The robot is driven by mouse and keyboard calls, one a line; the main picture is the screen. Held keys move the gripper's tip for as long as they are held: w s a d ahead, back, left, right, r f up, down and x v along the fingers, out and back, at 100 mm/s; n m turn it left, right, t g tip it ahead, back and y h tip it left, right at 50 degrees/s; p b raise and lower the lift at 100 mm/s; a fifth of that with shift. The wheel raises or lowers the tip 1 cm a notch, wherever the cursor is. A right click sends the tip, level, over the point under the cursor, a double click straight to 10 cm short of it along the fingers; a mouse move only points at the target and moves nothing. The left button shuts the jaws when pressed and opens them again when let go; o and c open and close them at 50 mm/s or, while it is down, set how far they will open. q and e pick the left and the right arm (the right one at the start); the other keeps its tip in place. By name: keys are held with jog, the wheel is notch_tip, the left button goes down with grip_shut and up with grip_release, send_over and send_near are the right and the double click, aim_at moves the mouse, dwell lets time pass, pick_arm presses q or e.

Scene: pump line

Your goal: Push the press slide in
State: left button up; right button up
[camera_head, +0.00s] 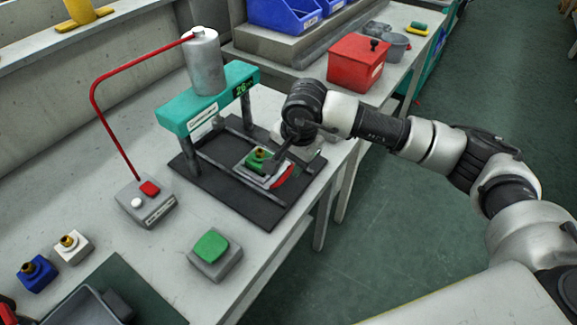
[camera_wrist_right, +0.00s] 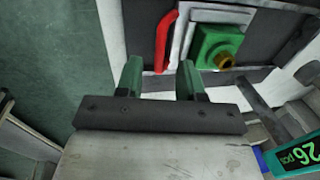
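The press slide (camera_head: 252,174) is a grey plate with a red handle (camera_head: 283,177) on its front side, on rails over a dark base below the teal press. A green part with a brass fitting (camera_head: 257,158) sits on it. In the right wrist view the slide (camera_wrist_right: 188,33), the red handle (camera_wrist_right: 164,42) and the green part (camera_wrist_right: 215,45) show just beyond the fingers. My right gripper (camera_wrist_right: 160,78) is open, its green fingers apart, with the handle's end in line with the gap. Contact cannot be told. My left gripper is out of view.
The teal press frame (camera_head: 185,112) with its grey cylinder (camera_head: 205,65) stands behind the slide. A red box (camera_head: 357,61) stands behind.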

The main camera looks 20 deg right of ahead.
aim_at(287, 172)
jog(key=shift+w+a+f, duration=0.1)
jog(key=shift+w+f, duration=0.05)
jog(key=shift+f, duration=0.6)
jog(key=shift+w+a+f, duration=0.1)
jog(key=shift+f, duration=0.65)
jog(key=shift+c, duration=0.3)
grip_shut()
